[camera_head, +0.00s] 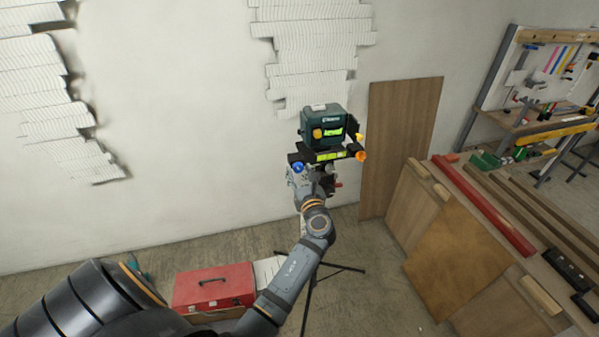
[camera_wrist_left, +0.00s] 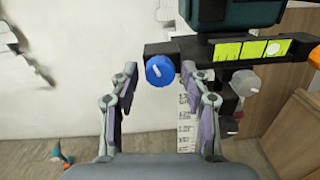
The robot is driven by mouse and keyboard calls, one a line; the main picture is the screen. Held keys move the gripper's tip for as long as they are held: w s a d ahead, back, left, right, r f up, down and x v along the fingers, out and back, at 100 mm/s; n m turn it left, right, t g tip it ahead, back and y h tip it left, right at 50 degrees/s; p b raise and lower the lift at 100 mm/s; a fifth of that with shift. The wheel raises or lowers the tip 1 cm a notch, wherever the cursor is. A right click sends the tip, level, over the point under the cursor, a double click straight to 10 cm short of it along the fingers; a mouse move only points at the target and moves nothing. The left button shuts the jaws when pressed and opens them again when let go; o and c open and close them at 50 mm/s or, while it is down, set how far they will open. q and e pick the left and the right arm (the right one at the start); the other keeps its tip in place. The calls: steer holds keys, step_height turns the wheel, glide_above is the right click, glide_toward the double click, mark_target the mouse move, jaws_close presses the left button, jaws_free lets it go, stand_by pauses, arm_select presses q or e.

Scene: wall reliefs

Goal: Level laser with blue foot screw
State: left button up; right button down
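The green laser level (camera_head: 322,127) sits on a black base (camera_head: 328,155) with a bright yellow-green level strip, on a tripod (camera_head: 316,285). The blue foot screw (camera_head: 298,168) is at the base's left end. In the left wrist view the blue foot screw (camera_wrist_left: 159,70) is a round knob with a pale slot mark, ahead of and between my left gripper's fingers. My left gripper (camera_wrist_left: 157,85) is open, with a finger on each side of the knob and apart from it. A grey screw (camera_wrist_left: 245,83) and an orange screw (camera_head: 361,156) are also on the base. My right gripper is not in view.
A red toolbox (camera_head: 214,288) lies on the floor left of the tripod. A wooden panel (camera_head: 400,145) leans on the wall to the right. A workbench with boards and a red bar (camera_head: 484,205) stands further right. Left of the laser is bare wall.

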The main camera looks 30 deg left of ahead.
arm_select(q)
jaws_close()
steer(key=shift+f+n+b, duration=0.1)
steer(key=shift+n+b, duration=0.25)
steer(key=shift+n, duration=0.05)
steer(key=shift+f+n+b, duration=0.1)
steer(key=shift+n+b, duration=0.4)
steer(key=shift+n, duration=0.1)
steer(key=n+b, duration=0.2)
steer(key=n, duration=0.1)
steer(key=shift+f+n+b, duration=0.1)
steer(key=shift+n+b, duration=0.2)
steer(key=shift+b, duration=0.1)
steer(key=n+b, duration=0.2)
steer(key=shift+n, duration=0.4)
steer(key=n+y+b, duration=0.1)
steer(key=n+b, duration=1)
steer(key=n, duration=0.1)
steer(key=shift+f+b, duration=0.15)
steer(key=shift+b, duration=0.25)
steer(key=shift+n+g+b, duration=0.3)
steer(key=shift+n+b, duration=1.5)
steer(key=shift+n, duration=0.5)
steer(key=shift+r, duration=0.2)
